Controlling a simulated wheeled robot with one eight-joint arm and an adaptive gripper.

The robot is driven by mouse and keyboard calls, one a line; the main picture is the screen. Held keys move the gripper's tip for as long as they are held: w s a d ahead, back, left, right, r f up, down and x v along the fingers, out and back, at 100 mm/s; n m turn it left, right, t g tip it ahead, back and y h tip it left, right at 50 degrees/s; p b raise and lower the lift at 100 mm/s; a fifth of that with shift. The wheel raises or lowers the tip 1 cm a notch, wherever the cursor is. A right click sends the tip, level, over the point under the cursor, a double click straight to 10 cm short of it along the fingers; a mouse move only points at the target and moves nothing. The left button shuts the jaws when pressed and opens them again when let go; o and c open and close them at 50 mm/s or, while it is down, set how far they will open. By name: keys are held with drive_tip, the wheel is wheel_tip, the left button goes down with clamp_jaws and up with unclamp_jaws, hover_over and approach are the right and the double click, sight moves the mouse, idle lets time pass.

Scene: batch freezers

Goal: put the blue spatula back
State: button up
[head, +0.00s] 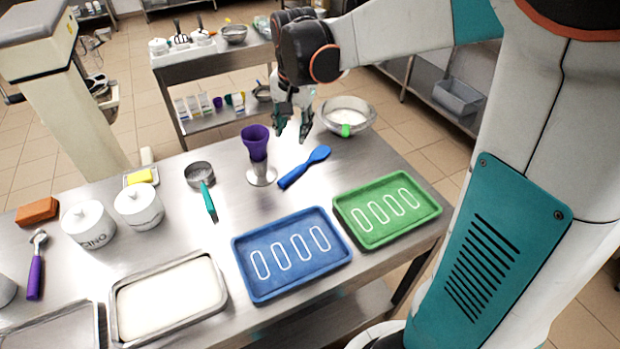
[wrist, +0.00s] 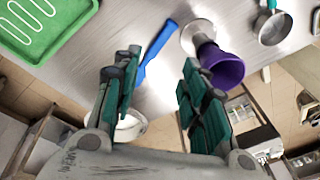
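The blue spatula (head: 304,168) lies on the steel table between the purple cup and the green tray, its broad end toward the back right. It also shows in the wrist view (wrist: 157,46), beyond and between my fingertips. My gripper (head: 292,132) hangs above the back of the table, near the spatula's broad end. In the wrist view my gripper (wrist: 160,65) has its fingers wide apart with nothing between them. The blue tray (head: 281,292) with white outlines lies in front of the spatula. The green tray (head: 352,226), also with white outlines, lies to its right.
A purple cup (head: 256,140) in a metal stand is left of the spatula. A metal bowl (head: 361,110) with white contents and a green clip stands behind it. A green-handled pan (head: 199,173), white pots (head: 139,205) and a metal tray (head: 215,275) fill the left side.

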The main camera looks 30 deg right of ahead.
drive_tip(key=s+a+r+n+t, duration=0.1)
drive_tip(key=s+a+n+t, duration=0.1)
drive_tip(key=s, duration=0.8)
drive_tip(key=s+a+r+n+t, duration=0.2)
drive_tip(key=s+a+n+t, duration=0.1)
drive_tip(key=s+n, duration=0.4)
drive_tip(key=s+a, duration=0.1)
drive_tip(key=s, duration=0.2)
drive_tip(key=shift+s+n, duration=0.3)
drive_tip(key=shift+s, duration=0.1)
